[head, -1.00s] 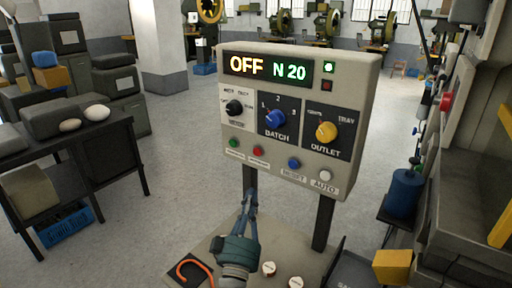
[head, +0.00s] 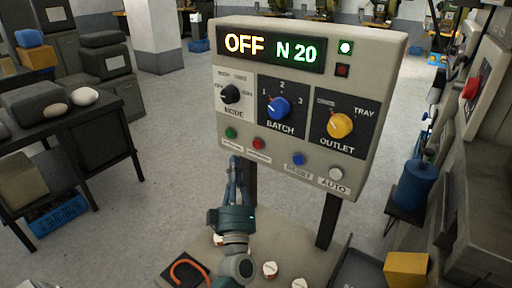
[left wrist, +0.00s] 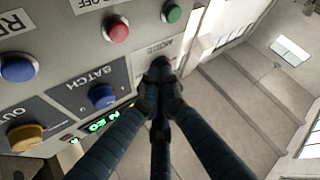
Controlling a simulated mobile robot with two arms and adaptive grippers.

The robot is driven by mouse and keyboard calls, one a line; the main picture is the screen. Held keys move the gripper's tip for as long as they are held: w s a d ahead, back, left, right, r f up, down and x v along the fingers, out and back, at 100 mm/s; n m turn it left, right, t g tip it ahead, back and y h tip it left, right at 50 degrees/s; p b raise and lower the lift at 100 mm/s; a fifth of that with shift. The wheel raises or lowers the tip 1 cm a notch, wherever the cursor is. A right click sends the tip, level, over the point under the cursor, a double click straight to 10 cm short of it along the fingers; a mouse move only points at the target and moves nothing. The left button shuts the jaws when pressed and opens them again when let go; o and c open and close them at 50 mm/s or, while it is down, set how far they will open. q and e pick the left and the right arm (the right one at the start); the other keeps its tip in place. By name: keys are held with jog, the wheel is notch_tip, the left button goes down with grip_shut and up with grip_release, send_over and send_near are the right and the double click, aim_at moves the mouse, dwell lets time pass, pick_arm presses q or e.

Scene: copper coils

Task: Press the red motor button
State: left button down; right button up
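The red button (head: 258,143) sits in the lower row of the grey control panel (head: 385,105), right of the green button (head: 230,132). In the left wrist view the red button (left wrist: 117,28) shows upside down, its label partly cut off but ending in "OFF". My left gripper (head: 235,160) is in front of the panel, its fingertips just below the green button and left of the red one in the head view. Its fingers meet at the tips (left wrist: 160,80) in the left wrist view; they look shut and empty. Contact with the panel is not visible. My right gripper is out of view.
A black mode knob (head: 230,94), blue batch knob (head: 278,107), yellow outlet knob (head: 340,125), blue reset button (head: 298,159) and white auto button (head: 336,174) are nearby. A dark table (head: 95,125) stands left.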

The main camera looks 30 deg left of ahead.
aim_at(257, 144)
pick_arm(q)
jog(key=w+b, duration=0.2)
jog(key=w, duration=0.4)
jog(key=shift+w+d, duration=0.35)
jog(key=shift+w, duration=0.05)
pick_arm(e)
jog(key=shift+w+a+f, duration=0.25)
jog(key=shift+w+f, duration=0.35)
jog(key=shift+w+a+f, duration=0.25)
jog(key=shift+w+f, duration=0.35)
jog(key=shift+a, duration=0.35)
pick_arm(q)
jog(key=shift+w, duration=0.15)
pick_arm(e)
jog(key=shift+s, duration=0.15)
pick_arm(q)
jog(key=shift+w, duration=0.25)
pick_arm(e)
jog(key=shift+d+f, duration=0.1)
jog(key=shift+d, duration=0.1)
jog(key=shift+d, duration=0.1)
